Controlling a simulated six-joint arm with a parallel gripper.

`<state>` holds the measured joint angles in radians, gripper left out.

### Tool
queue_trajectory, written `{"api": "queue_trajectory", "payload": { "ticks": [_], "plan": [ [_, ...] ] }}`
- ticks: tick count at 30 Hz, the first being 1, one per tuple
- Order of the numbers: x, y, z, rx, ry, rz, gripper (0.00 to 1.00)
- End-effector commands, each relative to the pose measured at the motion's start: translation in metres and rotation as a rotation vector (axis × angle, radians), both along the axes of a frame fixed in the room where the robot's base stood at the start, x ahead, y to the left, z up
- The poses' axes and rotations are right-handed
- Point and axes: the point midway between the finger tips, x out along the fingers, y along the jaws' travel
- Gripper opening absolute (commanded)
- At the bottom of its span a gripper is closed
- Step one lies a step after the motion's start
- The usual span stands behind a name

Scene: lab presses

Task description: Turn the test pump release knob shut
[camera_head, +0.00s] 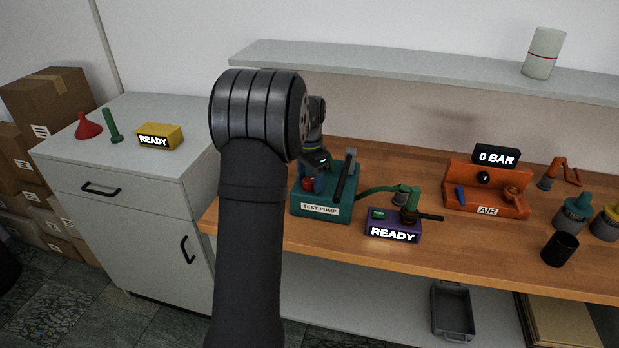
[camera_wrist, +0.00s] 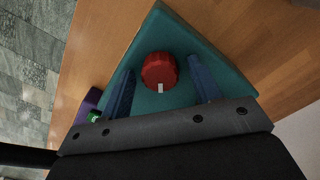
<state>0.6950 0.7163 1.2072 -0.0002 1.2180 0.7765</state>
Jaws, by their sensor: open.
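The test pump (camera_head: 322,210) is a teal box with a "TEST PUMP" label and a dark lever, on the wooden bench. In the wrist view the red knob (camera_wrist: 160,72) has a white mark on the side facing my gripper. My gripper (camera_wrist: 161,85) is open, with one blue finger on each side of the knob and a gap to both. The teal pump top (camera_wrist: 205,50) lies beneath. I cannot tell how far the fingertips are above it.
A purple box (camera_head: 393,226) reading "READY" stands right of the pump, joined by a green hose (camera_head: 375,189). An orange "AIR" unit (camera_head: 487,200) reading "0 BAR" is farther right, near a black cup (camera_head: 560,249). A shelf (camera_head: 420,64) runs above the bench.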

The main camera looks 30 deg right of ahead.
Motion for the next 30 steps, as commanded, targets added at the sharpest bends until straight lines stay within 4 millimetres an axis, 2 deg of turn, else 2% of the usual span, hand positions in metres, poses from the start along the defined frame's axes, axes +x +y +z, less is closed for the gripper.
{"api": "queue_trajectory", "payload": {
  "ticks": [4,11,20,30],
  "plan": [
    [0.0,0.0,0.0002,0.0,0.0,0.0,0.57],
    [0.0,0.0,0.0005,0.0,0.0,0.0,0.13],
    [0.0,-0.0001,0.0007,0.0,0.0,0.029,0.13],
    [0.0,-0.0001,0.0008,0.0,0.0,0.235,0.13]
  ]
}}
